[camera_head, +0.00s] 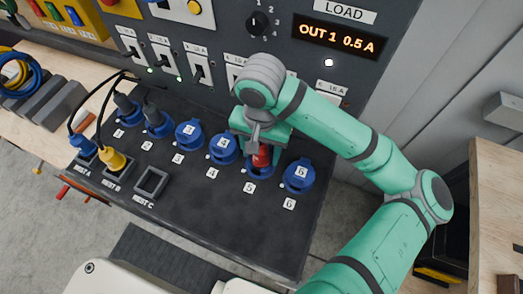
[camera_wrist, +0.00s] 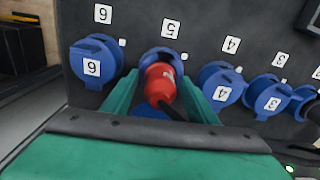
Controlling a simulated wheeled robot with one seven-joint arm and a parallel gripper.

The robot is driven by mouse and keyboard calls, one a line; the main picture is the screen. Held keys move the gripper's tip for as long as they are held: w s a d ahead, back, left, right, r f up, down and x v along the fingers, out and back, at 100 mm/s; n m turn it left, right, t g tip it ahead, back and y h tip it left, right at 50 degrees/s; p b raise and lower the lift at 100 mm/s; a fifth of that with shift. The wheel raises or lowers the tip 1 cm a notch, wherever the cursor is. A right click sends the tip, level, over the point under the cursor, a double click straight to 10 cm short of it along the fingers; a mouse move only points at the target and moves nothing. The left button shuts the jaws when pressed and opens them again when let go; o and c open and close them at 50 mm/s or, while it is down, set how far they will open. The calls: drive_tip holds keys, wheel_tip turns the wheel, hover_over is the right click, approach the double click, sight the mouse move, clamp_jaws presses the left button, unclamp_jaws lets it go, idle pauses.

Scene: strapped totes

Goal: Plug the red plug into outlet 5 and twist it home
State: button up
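The red plug (camera_head: 262,155) stands at outlet 5 (camera_head: 260,173), its front end inside the blue collar; how deep it sits or how it is turned cannot be told. In the wrist view the red plug (camera_wrist: 160,82) is centred in front of the outlet 5 collar (camera_wrist: 163,55), with a dark cable trailing toward me. My gripper (camera_head: 262,140) is at the plug. In the wrist view its green fingers (camera_wrist: 160,80) stand on either side of the plug, with narrow gaps showing, so it looks open around it.
Blue-lidded outlets 4 (camera_head: 222,148) and 6 (camera_head: 299,176) flank closely. Grey plugs sit in outlets 1 (camera_head: 126,108) and 2 (camera_head: 155,120). A blue plug (camera_head: 82,145) and yellow plug (camera_head: 112,160) occupy rests A and B; rest C (camera_head: 151,184) is empty. The display (camera_head: 338,37) reads "OUT 1 0.5 A".

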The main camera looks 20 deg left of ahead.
drive_tip(key=shift+r, duration=0.1)
wheel_tip(320, 180, up, 11)
drive_tip(key=shift+f, duration=0.2)
idle(0.4)
